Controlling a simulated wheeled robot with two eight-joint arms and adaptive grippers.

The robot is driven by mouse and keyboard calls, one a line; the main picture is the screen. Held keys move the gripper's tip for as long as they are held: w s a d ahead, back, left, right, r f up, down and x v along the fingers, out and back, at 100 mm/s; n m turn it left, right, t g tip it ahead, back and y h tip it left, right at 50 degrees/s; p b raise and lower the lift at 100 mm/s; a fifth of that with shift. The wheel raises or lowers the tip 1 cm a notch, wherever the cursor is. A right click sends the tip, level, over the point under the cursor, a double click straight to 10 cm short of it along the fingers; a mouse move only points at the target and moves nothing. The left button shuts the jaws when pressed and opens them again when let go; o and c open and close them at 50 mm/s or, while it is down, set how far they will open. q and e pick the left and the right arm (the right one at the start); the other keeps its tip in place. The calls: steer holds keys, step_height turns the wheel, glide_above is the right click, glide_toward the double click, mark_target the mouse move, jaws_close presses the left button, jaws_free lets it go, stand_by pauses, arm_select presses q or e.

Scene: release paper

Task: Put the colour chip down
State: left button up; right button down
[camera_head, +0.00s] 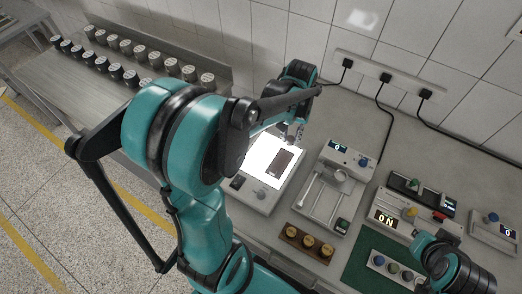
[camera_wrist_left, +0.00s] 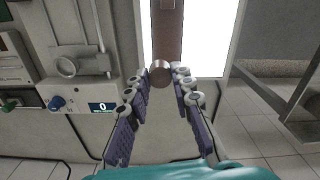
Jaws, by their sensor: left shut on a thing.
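The colour chip (camera_head: 284,162) is a dark reddish-brown rectangle over the bright white panel of the light box (camera_head: 259,193). In the left wrist view the chip (camera_wrist_left: 167,35) is a brown strip with a round metallic knob (camera_wrist_left: 160,69) at its near end. My left gripper (camera_head: 291,136) is at the far end of the lit panel in the head view. In the left wrist view its fingers (camera_wrist_left: 161,74) are shut on the knob end of the chip. Whether the chip rests on the panel or hangs just above it, I cannot tell. My right gripper is not visible.
A grey device with rails and a display (camera_head: 333,180) stands right of the light box. A brown block with several gold discs (camera_head: 308,243) and a green mat (camera_head: 360,268) lie in front. My right arm is at lower right.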

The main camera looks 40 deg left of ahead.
arm_select(q)
steer(key=b, duration=0.2)
glide_above(259, 152)
step_height(259, 152, down, 6)
steer(key=shift+d+f, duration=0.1)
steer(key=shift+f, duration=0.15)
step_height(259, 152, down, 4)
steer(key=shift+f+b, duration=0.1)
steer(key=shift+b, duration=0.9)
steer(key=o, duration=0.8)
